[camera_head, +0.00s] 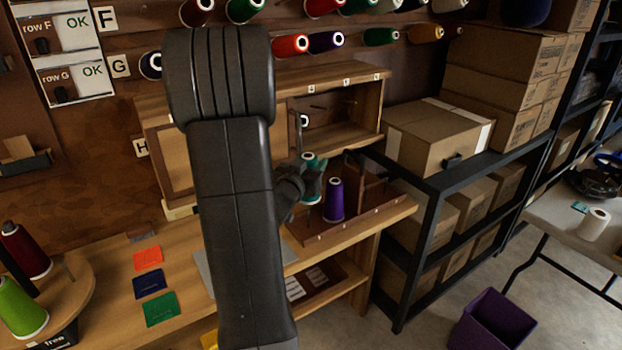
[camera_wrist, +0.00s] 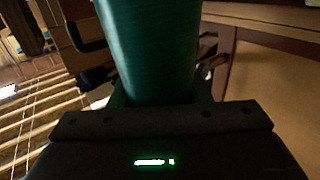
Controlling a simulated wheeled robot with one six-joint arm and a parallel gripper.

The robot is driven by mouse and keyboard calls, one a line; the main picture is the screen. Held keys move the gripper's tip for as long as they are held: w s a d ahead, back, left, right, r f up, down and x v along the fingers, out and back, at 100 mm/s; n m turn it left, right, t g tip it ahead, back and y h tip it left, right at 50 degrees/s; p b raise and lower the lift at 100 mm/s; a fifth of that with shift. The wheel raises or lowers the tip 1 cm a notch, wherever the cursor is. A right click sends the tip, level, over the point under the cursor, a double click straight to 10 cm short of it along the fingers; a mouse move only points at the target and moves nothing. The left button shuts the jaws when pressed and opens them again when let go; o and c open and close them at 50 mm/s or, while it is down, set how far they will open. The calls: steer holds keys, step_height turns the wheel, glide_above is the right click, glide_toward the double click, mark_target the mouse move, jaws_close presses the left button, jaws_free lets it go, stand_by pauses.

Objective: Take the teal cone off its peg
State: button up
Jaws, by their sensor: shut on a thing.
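The teal cone (camera_head: 313,183) shows beside my dark arm in the head view, above a wooden tray, with its white tube end turned up. In the wrist view the teal cone (camera_wrist: 150,50) fills the space between the fingers. My gripper (camera_head: 300,187) is shut on the cone, and it also shows in the wrist view (camera_wrist: 160,97). The cone's lower end and any peg inside it are hidden, so I cannot tell whether it is still on a peg.
A purple cone (camera_head: 334,202) stands close to the right on the wooden tray (camera_head: 370,218). A wooden cubby (camera_head: 345,118) is behind. Cardboard boxes (camera_head: 437,135) fill the black shelf at right. A purple bin (camera_head: 492,322) stands on the floor.

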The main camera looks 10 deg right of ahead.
step_height(320, 180, up, 17)
steer(key=p, duration=0.4)
steer(key=shift+r, duration=0.2)
step_height(320, 180, up, 4)
steer(key=p, duration=0.4)
steer(key=shift+p, duration=0.35)
